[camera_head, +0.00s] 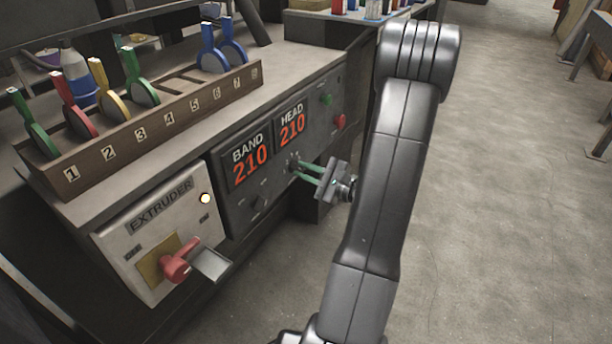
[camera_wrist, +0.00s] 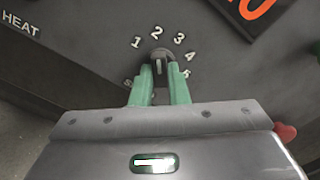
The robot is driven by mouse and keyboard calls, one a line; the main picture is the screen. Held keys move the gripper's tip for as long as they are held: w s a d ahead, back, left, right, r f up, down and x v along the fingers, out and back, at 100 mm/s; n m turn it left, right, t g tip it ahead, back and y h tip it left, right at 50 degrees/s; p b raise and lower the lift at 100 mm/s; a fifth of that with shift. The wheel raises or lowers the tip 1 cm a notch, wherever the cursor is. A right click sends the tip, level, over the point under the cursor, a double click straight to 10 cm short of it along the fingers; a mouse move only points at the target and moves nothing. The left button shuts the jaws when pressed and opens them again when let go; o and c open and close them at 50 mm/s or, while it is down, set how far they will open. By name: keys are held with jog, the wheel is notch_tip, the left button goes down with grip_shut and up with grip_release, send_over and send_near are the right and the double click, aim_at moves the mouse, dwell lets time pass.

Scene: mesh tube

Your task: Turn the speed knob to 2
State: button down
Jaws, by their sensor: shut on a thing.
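The speed knob (camera_wrist: 159,57) is a small dark round knob on the dark panel in the wrist view. Printed numbers arc around it, with 1, 2, 3 and 4 readable and others partly covered. A short white mark shows on the knob, but I cannot tell for sure which number it points to. My gripper (camera_wrist: 160,76) has its two green fingers shut on the knob, one on each side. In the head view, my gripper (camera_head: 297,169) reaches the panel from the right, below the HEAD display; the knob there is mostly hidden by the fingers.
The extruder panel (camera_head: 160,211) has a red handle (camera_head: 178,266). A wooden rack (camera_head: 150,125) stands above.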

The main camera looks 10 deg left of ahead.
jog(key=c, duration=1.4)
grip_release()
jog(key=shift+d, duration=0.1)
jog(key=p+v, duration=0.3)
jog(key=v, duration=1)
jog(key=shift+d, duration=0.3)
jog(key=shift+s+a, duration=0.1)
jog(key=b+x, duration=0.3)
jog(key=x, duration=1)
jog(key=shift+a, duration=0.35)
